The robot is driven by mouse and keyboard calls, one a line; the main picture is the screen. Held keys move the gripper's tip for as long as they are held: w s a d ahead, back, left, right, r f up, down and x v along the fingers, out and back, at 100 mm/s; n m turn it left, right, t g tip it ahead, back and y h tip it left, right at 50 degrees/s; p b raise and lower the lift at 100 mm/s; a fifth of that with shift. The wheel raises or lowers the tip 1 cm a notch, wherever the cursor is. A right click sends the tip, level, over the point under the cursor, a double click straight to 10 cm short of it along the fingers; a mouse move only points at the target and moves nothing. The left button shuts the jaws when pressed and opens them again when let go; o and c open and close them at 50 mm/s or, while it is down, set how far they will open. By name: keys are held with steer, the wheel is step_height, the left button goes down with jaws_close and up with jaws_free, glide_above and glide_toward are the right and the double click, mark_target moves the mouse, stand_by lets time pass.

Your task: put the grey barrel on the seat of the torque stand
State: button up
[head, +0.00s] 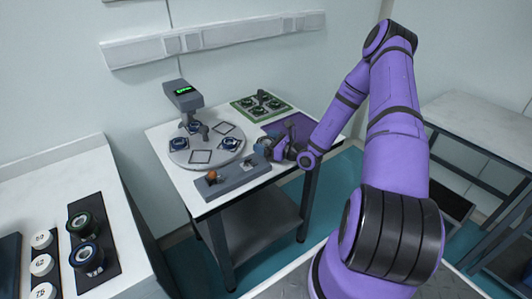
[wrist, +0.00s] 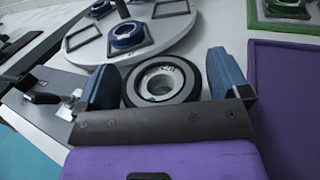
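A barrel (wrist: 160,84) with a black outer ring and a grey hollow middle sits between my gripper's two blue fingers in the wrist view. In the head view my gripper (head: 266,147) is low over the table's right part, and the barrel is hard to make out there. A long grey block (head: 232,177) with an orange knob and a small lever, likely the torque stand, lies just left of my gripper. It also shows in the wrist view (wrist: 62,84). Its seat is not clear.
A round grey turntable (head: 188,157) with blue-ringed parts and square frames lies behind the block. A post with a green display (head: 183,94) stands behind it. A green tray (head: 245,112) and a purple mat (wrist: 285,95) lie to the right.

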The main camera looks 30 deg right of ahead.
steer(key=c, duration=0.8)
steer(key=shift+r, duration=0.1)
steer(key=shift+c, duration=0.2)
